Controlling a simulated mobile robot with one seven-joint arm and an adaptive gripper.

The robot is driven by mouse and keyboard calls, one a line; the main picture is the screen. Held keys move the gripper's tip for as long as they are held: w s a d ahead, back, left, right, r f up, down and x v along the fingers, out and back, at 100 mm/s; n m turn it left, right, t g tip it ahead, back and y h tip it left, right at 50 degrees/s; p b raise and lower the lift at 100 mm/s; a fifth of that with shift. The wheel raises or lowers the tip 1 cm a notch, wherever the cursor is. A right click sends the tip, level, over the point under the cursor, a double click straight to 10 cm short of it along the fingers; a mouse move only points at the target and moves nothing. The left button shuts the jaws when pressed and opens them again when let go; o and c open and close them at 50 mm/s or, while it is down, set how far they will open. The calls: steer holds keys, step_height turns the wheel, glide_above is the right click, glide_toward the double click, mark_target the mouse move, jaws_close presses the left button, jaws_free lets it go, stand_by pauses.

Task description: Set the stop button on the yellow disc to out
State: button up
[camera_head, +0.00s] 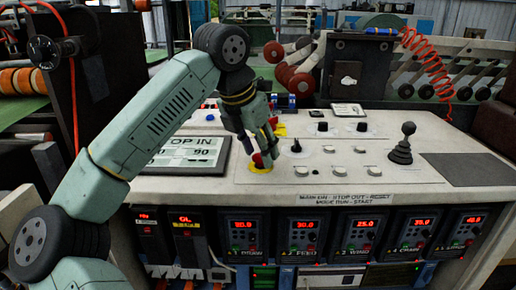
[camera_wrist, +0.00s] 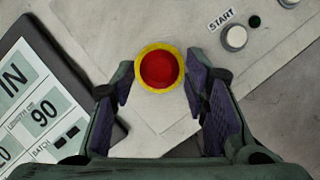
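The red stop button (camera_head: 257,159) sits on a yellow disc (camera_head: 260,169) on the pale console top, partly hidden by my gripper (camera_head: 264,151) in the head view. In the wrist view the round red button (camera_wrist: 159,69) is ringed by the yellow disc (camera_wrist: 159,89). My gripper (camera_wrist: 160,95) is open, with one finger to the left and one to the right of the button's line. I cannot tell how far the button stands out.
A tilted display (camera_head: 190,153) left of the button shows "OP IN", its start hidden by my arm. White buttons (camera_head: 302,171), a black selector (camera_head: 295,146) and a joystick (camera_head: 402,148) are to the right. Another yellow patch (camera_head: 280,130) lies behind my gripper.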

jaws_close()
stand_by(0.4)
steer(key=shift+r, duration=0.55)
steer(key=shift+o, duration=1.6)
jaws_free()
steer(key=v, duration=1.2)
